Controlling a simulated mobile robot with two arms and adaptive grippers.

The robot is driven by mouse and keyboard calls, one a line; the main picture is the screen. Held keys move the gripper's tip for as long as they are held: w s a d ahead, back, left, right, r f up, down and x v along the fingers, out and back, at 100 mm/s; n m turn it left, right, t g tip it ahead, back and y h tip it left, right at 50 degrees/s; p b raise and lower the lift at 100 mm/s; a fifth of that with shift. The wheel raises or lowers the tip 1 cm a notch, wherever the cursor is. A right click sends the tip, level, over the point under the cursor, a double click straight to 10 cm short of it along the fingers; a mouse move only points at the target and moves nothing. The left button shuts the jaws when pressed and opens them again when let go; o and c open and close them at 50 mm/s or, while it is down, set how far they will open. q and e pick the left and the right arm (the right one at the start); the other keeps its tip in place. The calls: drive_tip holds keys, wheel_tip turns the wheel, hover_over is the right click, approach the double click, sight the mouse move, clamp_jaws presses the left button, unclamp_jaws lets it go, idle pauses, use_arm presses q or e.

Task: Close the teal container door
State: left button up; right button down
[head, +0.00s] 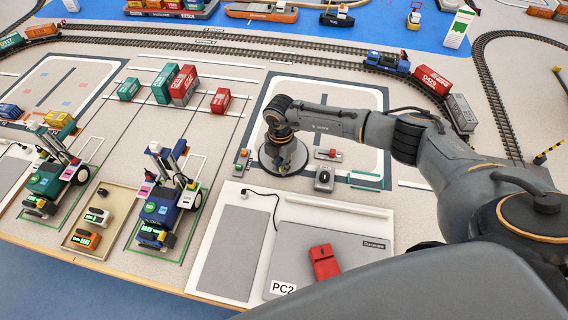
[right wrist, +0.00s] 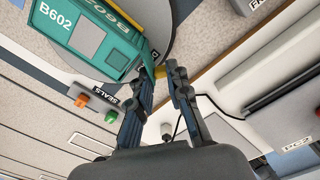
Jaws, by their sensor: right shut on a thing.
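The teal container (right wrist: 75,38), marked B602, sits on a round grey plate (right wrist: 178,22) in the right wrist view. Its teal door (right wrist: 148,52) is a thin panel standing out from the container's end, at my fingertips. My right gripper (right wrist: 162,74) is shut on the door's edge, where a small yellow part shows between the fingers; the exact contact is hard to see. In the head view my right gripper (head: 283,150) hangs over the round plate (head: 266,161) and hides most of the container. My left gripper is out of view.
A seals box with orange and green buttons (right wrist: 96,108) stands beside the plate. A small box with a dial (head: 324,179) and one with a red top (head: 328,154) stand to its right. A PC2 board (head: 335,245) with a red device (head: 324,262) lies in front.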

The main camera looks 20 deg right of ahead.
drive_tip(key=shift+w+a+m+p, duration=0.15)
drive_tip(key=shift+w+m+p, duration=0.1)
drive_tip(key=shift+m, duration=0.85)
drive_tip(key=shift+w+a+m+p, duration=0.15)
drive_tip(key=shift+w+m+p, duration=0.1)
drive_tip(key=shift+m, duration=0.85)
drive_tip(key=c, duration=1.3)
unclamp_jaws()
drive_tip(key=shift+w+r, duration=0.1)
drive_tip(key=shift+r, duration=0.4)
drive_tip(key=shift+a+r, duration=0.1)
drive_tip(key=shift+r, duration=3.4)
